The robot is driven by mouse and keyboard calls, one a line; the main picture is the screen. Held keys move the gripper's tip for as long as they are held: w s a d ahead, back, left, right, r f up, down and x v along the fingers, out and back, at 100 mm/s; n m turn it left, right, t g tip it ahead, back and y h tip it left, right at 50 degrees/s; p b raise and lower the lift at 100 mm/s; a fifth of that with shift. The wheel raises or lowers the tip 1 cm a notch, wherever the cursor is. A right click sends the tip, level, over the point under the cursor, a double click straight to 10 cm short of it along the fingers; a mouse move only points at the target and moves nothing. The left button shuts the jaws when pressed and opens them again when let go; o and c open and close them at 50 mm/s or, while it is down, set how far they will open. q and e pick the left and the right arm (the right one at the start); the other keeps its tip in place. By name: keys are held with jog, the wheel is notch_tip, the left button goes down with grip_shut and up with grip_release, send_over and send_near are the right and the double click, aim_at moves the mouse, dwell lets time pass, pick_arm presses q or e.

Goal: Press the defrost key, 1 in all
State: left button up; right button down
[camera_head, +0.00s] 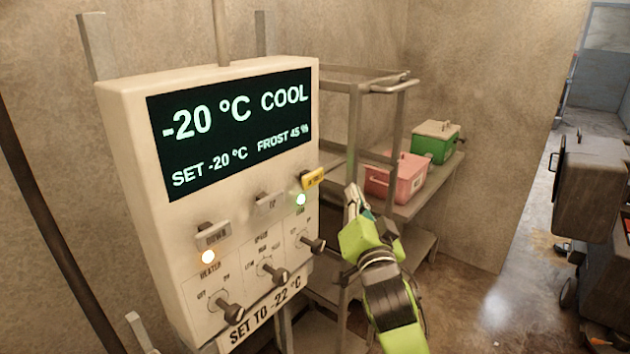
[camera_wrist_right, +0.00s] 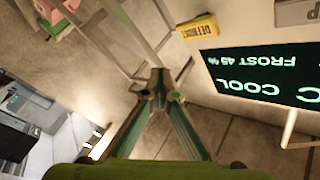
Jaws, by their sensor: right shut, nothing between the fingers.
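The cream control panel (camera_head: 135,200) stands at the left of the head view. Its dark display (camera_head: 225,130) reads -20 °C, COOL, SET -20 °C, FROST 45 %. The yellow defrost key (camera_head: 313,179) is at the right end of the key row; in the right wrist view its label (camera_wrist_right: 198,28) reads DEFROST, upside down. Grey keys DOWN (camera_head: 214,237) and UP (camera_head: 268,203) sit to its left. My right gripper (camera_head: 354,190) is shut and empty, right of the defrost key and apart from it. In the wrist view its fingertips (camera_wrist_right: 158,82) meet. My left gripper is not in view.
Several knobs (camera_head: 230,311) stick out low on the panel, above a label, SET TO -22 °C (camera_head: 262,314).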

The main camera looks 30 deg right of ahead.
aim_at(320, 175)
jog(key=w+a+b, duration=0.1)
jog(key=w+a, duration=0.1)
jog(key=w, duration=0.4)
jog(key=shift+w+a, duration=0.25)
jog(key=shift+a, duration=0.1)
jog(key=shift+w, duration=0.15)
dwell(1.1)
jog(key=shift+w+a, duration=0.15)
jog(key=shift+w, duration=0.1)
jog(key=shift+w+a, duration=0.2)
jog(key=shift+w, duration=0.25)
dwell(0.8)
jog(key=shift+s, duration=0.15)
jog(key=shift+s+d, duration=0.35)
jog(key=shift+s, duration=0.35)
